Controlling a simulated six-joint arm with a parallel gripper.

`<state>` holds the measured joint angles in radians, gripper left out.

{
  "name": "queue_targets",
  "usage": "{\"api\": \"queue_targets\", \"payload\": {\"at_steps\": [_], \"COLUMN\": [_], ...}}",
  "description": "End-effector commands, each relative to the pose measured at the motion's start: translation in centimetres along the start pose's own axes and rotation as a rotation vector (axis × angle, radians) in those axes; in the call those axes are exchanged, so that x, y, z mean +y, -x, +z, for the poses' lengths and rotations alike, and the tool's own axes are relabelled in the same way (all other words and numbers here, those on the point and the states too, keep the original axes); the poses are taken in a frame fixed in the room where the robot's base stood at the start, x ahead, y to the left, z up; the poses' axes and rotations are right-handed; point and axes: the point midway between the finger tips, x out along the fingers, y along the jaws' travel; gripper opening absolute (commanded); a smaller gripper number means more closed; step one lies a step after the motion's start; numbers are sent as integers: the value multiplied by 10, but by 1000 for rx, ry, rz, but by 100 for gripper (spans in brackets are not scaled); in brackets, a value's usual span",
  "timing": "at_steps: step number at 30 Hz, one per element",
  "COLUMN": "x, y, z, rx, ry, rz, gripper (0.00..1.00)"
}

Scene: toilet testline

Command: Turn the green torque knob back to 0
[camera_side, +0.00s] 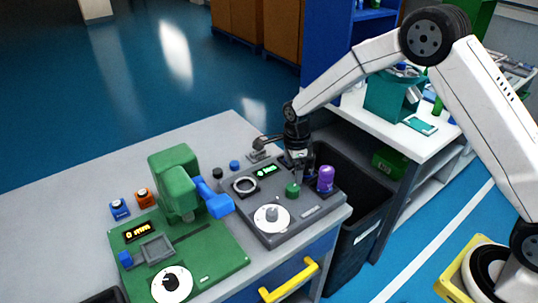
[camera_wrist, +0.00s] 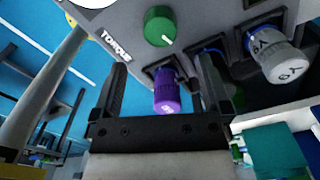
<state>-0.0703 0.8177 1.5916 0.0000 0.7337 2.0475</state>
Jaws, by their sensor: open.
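The green torque knob (camera_side: 292,190) stands on the right part of the grey test panel (camera_side: 262,222). In the wrist view the green knob (camera_wrist: 159,26) is at the top, beside a "TORQUE" label, with a white pointer mark toward its lower right edge. My gripper (camera_side: 301,176) hangs just above and beside the knob, fingers pointing down. In the wrist view my gripper (camera_wrist: 162,66) is open, and the knob lies beyond the fingertips, apart from them. A purple capped cylinder (camera_side: 326,178) stands right of the knob. It shows between the fingers in the wrist view (camera_wrist: 167,94).
A white dial (camera_side: 272,218), a ring (camera_side: 245,185) and a small green display share the panel. A grey-white capped cylinder (camera_wrist: 281,60) is right in the wrist view. A green press station (camera_side: 215,262) stands left. A dark bin (camera_side: 352,228) sits beside the table.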

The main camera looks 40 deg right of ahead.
Motion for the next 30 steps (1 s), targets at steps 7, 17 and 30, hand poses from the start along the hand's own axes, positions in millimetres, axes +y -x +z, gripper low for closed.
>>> {"api": "queue_targets", "payload": {"at_steps": [7,17,30], "x": [0,0,0], "y": [-5,-37,-75], "z": [0,0,0], "rx": [0,0,-1], "ry": [2,3,3], "rz": [0,0,-2], "gripper": [97,97,97]}}
